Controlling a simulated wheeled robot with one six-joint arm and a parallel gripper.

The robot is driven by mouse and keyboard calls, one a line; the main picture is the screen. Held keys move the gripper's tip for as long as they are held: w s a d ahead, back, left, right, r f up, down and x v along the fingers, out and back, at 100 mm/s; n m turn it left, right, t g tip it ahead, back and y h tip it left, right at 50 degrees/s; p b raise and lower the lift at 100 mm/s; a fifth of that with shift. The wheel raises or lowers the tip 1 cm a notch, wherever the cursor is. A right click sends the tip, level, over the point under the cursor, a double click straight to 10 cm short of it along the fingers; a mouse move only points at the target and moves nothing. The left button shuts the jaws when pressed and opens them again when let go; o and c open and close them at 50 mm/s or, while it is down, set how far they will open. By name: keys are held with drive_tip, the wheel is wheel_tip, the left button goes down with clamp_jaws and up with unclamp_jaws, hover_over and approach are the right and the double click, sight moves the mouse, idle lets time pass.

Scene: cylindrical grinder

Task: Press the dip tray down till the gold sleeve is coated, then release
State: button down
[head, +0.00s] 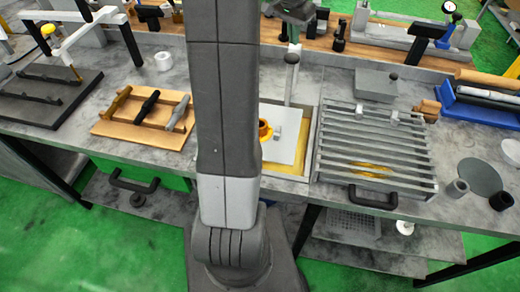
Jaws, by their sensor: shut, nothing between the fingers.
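The dip tray (284,151) is a pale plate inside a sunken bath with yellow liquid (283,174) along its edges. The gold sleeve (265,130) sits on the tray, partly hidden by my arm. A grey upright handle (289,88) with a dark round knob (292,58) rises at the tray's back. My gripper (294,46) is at the top of the view, shut and empty, just above or at the knob. I cannot tell if it touches. The tray's left part is hidden behind my arm.
A slatted rack (375,150) stands right of the bath, with a grey box (376,84) behind it. A wooden tray with several handles (150,117) lies to the left. A blue tray of rods (482,106) is at far right. Bare bench shows left of the rack's far end.

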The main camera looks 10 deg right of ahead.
wheel_tip(320, 180, up, 3)
drive_tip(key=shift+r+p, duration=0.1)
drive_tip(key=shift+p, duration=1)
